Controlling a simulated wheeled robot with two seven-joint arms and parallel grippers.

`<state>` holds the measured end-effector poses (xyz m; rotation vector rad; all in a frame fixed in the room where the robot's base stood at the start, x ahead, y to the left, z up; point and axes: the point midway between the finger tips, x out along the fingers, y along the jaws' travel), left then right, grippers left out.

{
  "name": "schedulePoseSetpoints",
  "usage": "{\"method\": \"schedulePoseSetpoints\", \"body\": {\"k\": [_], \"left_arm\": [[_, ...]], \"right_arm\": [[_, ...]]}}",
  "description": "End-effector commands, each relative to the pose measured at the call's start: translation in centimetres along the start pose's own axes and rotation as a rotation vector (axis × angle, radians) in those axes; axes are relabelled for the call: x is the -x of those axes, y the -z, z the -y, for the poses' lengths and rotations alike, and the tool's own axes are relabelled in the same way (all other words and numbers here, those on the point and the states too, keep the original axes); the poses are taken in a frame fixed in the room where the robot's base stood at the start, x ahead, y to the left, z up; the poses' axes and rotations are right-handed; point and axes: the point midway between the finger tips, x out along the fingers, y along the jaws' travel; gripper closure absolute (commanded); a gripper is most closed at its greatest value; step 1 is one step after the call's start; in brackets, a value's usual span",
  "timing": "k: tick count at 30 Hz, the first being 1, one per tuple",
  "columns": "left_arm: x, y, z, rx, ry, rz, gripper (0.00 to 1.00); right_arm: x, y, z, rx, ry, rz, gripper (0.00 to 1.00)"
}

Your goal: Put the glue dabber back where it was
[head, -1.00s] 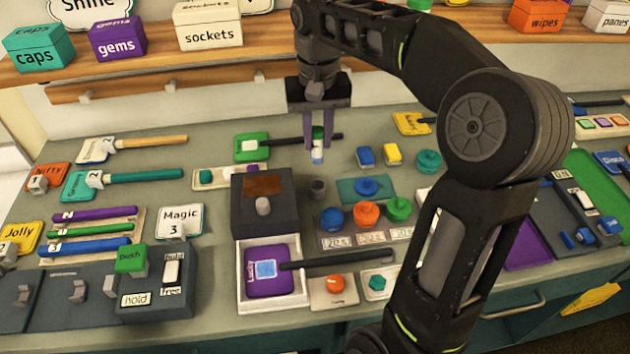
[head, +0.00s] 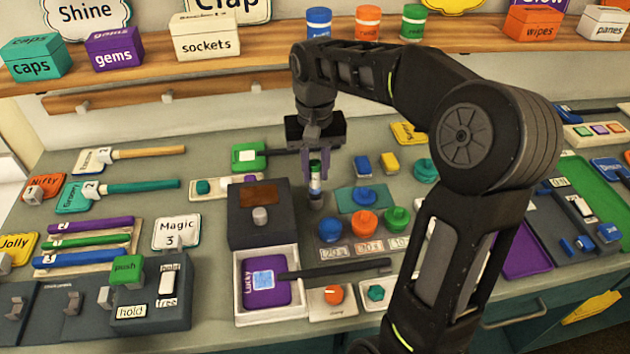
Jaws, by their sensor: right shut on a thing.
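The glue dabber (head: 315,184) is a small upright stick, with a green part at the top and a pale white and blue part below. My right gripper (head: 315,174) points down with its two fingers shut around the dabber. A small dark grey round cup (head: 316,201) stands on the bench directly below. The lower end of the dabber meets the cup's mouth in the picture; I cannot tell how far inside it is. The fingers hide part of the dabber. My left gripper is not in view.
A dark box (head: 262,225) with a brown top panel stands just left of the cup. Blue, orange and green knobs (head: 363,222) stand to the right. A green paddle (head: 249,156) with a black handle lies behind. A white tray (head: 268,312) with a purple paddle is in front.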

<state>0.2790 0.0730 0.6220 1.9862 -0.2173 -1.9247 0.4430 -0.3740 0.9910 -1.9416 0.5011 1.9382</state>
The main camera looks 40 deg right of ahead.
Motion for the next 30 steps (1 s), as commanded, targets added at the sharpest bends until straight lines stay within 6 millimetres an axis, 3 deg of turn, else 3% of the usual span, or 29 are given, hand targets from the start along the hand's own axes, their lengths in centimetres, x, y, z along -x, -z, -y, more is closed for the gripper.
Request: {"method": "schedulePoseSetpoints", "body": {"k": [4, 12, 24, 25, 30], "left_arm": [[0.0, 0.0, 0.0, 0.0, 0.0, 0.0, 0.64], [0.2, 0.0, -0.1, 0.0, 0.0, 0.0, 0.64], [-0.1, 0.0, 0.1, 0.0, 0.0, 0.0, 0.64], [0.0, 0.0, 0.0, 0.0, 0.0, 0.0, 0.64], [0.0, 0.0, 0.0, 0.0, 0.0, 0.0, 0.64]], "right_arm": [[-0.4, 0.0, 0.0, 0.0, 0.0, 0.002, 1.0], [-3.6, -0.1, 0.0, 0.0, 0.0, 0.002, 1.0], [-4.2, -0.1, 0.0, 0.001, 0.001, 0.001, 1.0], [-4.1, 0.0, 0.0, 0.001, 0.001, 0.001, 0.75], [-4.0, 0.0, 0.0, 0.001, 0.001, 0.001, 0.61]]}}
